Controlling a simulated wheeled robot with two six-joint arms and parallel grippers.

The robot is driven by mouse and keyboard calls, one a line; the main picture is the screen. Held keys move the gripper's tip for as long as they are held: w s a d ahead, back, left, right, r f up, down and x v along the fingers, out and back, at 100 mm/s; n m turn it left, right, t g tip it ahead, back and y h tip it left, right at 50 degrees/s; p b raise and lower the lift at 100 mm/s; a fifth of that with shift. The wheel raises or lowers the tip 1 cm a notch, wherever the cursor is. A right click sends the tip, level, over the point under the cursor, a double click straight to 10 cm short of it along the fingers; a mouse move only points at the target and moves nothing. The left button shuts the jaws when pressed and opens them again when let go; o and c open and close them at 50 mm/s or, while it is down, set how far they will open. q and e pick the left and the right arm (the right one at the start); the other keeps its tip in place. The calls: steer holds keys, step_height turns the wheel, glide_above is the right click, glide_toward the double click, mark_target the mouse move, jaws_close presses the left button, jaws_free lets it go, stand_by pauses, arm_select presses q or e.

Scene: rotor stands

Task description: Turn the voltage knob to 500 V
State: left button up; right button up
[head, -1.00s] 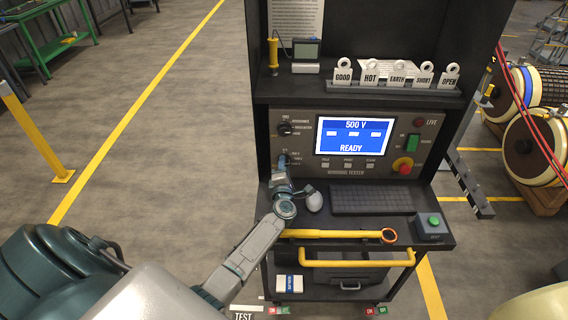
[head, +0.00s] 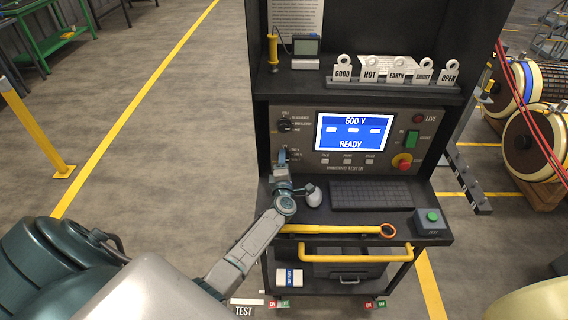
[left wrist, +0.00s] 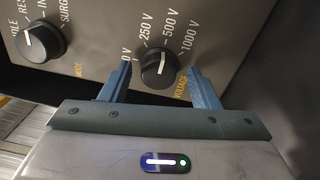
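The voltage knob (left wrist: 159,68) is black and round with a white pointer line. In the left wrist view the line points up toward the 500 V mark (left wrist: 170,26), between 250 V and 1000 V. My left gripper (left wrist: 160,66) is open, with one blue finger on each side of the knob and a visible gap to it on both sides. In the head view the left gripper (head: 283,160) is at the panel's lower left and hides the knob. The tester screen (head: 353,132) reads 500 V and READY. My right gripper is not in view.
The mode knob (left wrist: 40,41) sits left of the voltage knob, higher on the panel (head: 300,116) in the head view.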

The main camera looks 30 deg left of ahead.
arm_select(q)
steer(key=shift+s, duration=0.1)
steer(key=shift+s+d+f, duration=0.1)
steer(key=shift+s+d, duration=0.1)
steer(key=shift+s, duration=0.05)
steer(key=b+v, duration=0.1)
steer(key=v, duration=0.5)
steer(key=shift+s+d, duration=0.25)
